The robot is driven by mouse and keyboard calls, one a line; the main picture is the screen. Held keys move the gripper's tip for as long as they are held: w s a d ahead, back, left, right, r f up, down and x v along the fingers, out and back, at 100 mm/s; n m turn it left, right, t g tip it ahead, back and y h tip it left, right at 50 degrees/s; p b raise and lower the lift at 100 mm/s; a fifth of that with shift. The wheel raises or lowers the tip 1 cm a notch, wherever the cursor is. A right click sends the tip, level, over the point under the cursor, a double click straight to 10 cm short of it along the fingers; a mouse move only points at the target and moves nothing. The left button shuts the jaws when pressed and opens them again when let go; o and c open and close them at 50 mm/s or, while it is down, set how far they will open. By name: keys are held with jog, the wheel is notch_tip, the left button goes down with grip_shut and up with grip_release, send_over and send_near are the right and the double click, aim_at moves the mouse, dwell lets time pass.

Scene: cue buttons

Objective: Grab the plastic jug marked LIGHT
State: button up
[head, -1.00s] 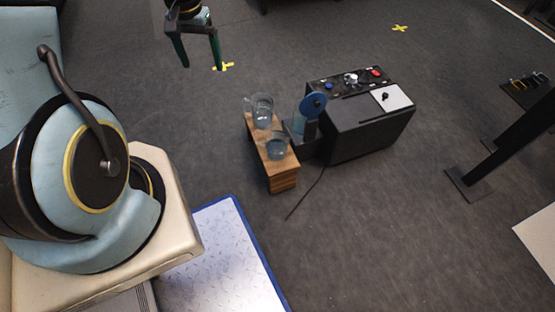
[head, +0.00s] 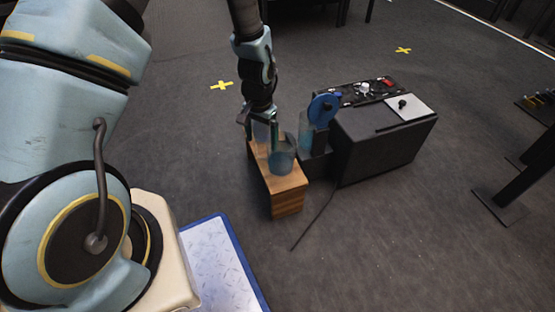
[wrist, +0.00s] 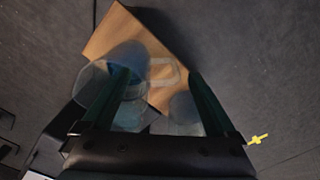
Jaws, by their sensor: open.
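Two clear plastic jugs stand on a wooden block (head: 288,199). The nearer jug (head: 283,160) looks bluish; the farther jug (head: 262,132) is partly hidden by my gripper. No LIGHT marking can be read on either. My gripper (head: 259,135) is open and pointing down at the far end of the block, its fingers around or just over the farther jug; I cannot tell if they touch it. In the wrist view, one jug (wrist: 92,73) with its handle shows at the left finger, and another faint jug (wrist: 184,108) lies between the fingers (wrist: 160,82).
A black console (head: 385,145) with buttons stands right of the block. A blue disc (head: 323,109) on a stand and another clear vessel (head: 305,130) are close beside the jugs. A cable runs along the floor in front. Open floor lies left of the block.

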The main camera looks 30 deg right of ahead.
aim_at(262, 158)
jog(key=f+b, duration=0.1)
jog(key=f, duration=0.1)
jog(key=f+b, duration=0.1)
jog(key=f, duration=0.1)
jog(key=f+b, duration=0.1)
jog(key=f, duration=0.1)
jog(key=shift+w+f, duration=0.25)
jog(key=shift+f, duration=0.1)
jog(key=shift+c, duration=0.4)
jog(key=shift+a, duration=0.1)
grip_shut()
